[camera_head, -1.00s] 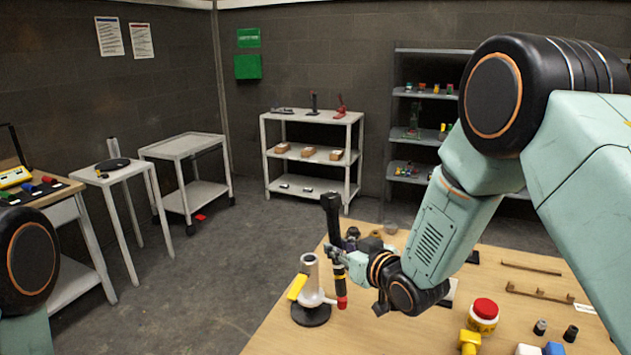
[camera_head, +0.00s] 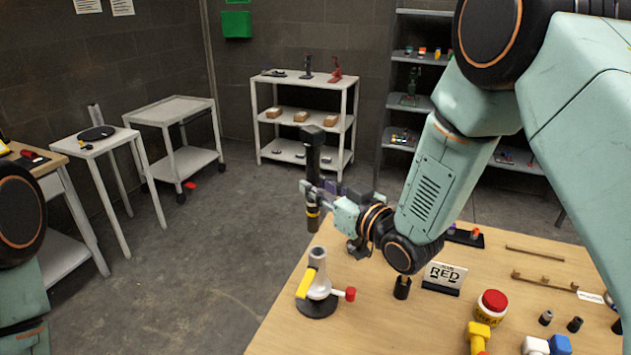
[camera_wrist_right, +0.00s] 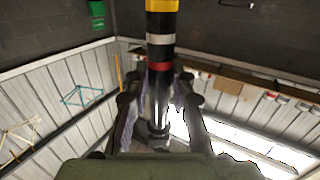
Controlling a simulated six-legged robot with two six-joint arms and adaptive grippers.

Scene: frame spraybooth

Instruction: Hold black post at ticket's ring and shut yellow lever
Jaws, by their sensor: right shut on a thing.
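The black post (camera_head: 313,158) is upright in my right gripper (camera_head: 322,190), which is shut on it. Its lower end shows above the white tube of the stand (camera_head: 318,262). In the right wrist view the post (camera_wrist_right: 161,22) has yellow, pale and red bands, and the fingers (camera_wrist_right: 158,95) grip close to the red ring (camera_wrist_right: 160,66). The yellow lever (camera_head: 306,284) slants at the left of the tube; a red knob (camera_head: 350,294) sticks out right. The ticket (camera_head: 445,275) reads RED and stands on the table. My left gripper is out of view.
The wooden table (camera_head: 385,320) also bears a red-topped yellow button (camera_head: 490,307), a short dark cylinder (camera_head: 402,288), small yellow, white and blue items, and brown rails. Shelves and carts stand behind. The space left of the table is open floor.

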